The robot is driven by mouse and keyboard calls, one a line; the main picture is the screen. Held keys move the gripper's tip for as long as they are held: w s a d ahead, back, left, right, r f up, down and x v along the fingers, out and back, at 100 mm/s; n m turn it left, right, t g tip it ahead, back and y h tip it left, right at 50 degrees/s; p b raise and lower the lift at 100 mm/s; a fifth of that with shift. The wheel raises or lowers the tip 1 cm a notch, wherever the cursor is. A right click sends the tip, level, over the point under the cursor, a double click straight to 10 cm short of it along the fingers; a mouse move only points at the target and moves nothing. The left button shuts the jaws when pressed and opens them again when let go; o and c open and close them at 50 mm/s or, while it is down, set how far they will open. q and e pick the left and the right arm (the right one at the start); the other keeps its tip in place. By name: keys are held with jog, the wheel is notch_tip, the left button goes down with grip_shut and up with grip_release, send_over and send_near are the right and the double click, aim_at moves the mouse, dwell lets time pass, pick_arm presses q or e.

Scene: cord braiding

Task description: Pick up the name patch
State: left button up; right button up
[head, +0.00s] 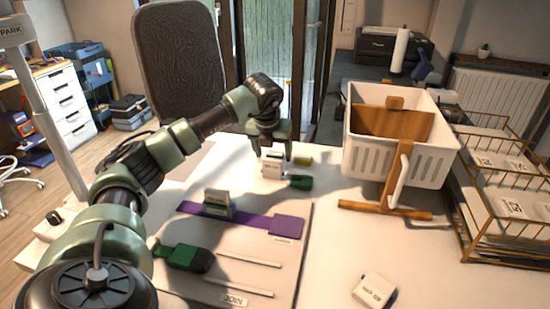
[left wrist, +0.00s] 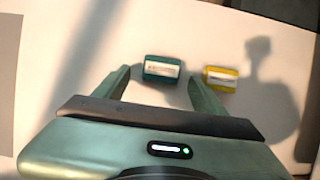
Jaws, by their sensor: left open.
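A small flat white label with dark letters like a name (head: 234,299) lies at the front edge of the board; I cannot tell for sure that it is the name patch. My left gripper (head: 272,153) is open at the far part of the table, well away from that label. In the left wrist view, its fingers (left wrist: 158,86) point toward a green block with a white label (left wrist: 162,69), which shows between the tips. A yellow block with a white label (left wrist: 220,78) shows just right of the right finger. Nothing is held.
The board (head: 225,245) carries a purple strap (head: 286,225), a green clip (head: 183,257) and pale strips. A white box (head: 374,289) lies right of it. A white basket (head: 358,150) and wire trays (head: 480,232) stand at the right. The front right table is mostly clear.

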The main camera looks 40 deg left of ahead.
pick_arm(q)
jog(key=shift+w+f, duration=0.1)
jog(key=shift+f, duration=0.2)
jog(key=shift+r, duration=0.1)
jog(key=c, duration=1.4)
